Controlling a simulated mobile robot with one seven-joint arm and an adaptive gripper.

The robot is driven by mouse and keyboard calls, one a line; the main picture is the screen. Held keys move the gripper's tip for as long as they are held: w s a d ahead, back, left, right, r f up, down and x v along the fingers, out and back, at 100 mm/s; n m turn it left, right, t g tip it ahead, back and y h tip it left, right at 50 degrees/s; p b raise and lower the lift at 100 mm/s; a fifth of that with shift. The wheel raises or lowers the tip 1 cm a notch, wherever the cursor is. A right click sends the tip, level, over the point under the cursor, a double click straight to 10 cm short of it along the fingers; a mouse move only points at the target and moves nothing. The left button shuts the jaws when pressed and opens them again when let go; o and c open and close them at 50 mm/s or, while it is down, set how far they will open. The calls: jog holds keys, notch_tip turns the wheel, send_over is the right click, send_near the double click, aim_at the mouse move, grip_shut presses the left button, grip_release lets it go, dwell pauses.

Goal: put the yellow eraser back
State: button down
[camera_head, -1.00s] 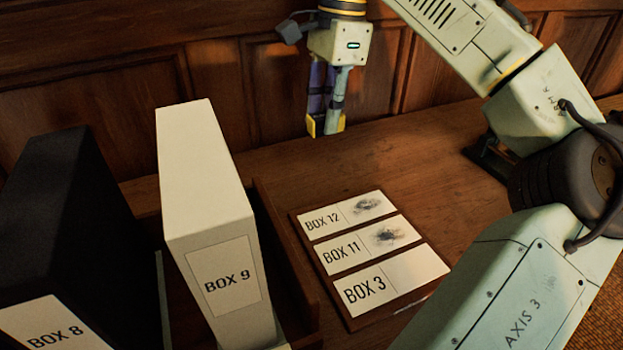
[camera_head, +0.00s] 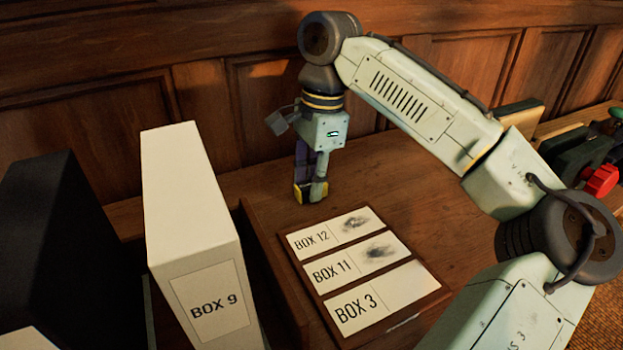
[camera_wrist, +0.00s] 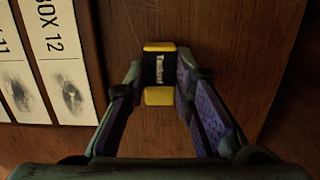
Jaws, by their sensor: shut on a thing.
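The yellow eraser (camera_wrist: 159,96) has a black sleeve with pale lettering and is held upright between the fingers of my gripper (camera_wrist: 160,80) in the wrist view. In the head view, my gripper (camera_head: 311,190) points down over the wooden desktop, just behind the label board, with the eraser's yellow (camera_head: 298,191) showing at its fingertips. The gripper is shut on the eraser. The eraser's lower end is at or close to the wood; I cannot tell whether it touches.
A board (camera_head: 432,298) with white plates for BOX 12, BOX 11 and BOX 3 lies in front of the gripper. Plates 12 and 11 have dark smudges. A white BOX 9 file (camera_head: 190,200) and a black file (camera_head: 70,240) stand left.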

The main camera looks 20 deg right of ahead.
jog(key=c, duration=1.4)
grip_release()
jog(key=shift+f, duration=0.15)
jog(key=shift+o, duration=0.2)
notch_tip(320, 180, up, 12)
jog(key=d, duration=0.1)
jog(key=shift+w+d+p, duration=0.15)
jog(key=shift+d+p, duration=0.05)
jog(key=shift+p, duration=0.15)
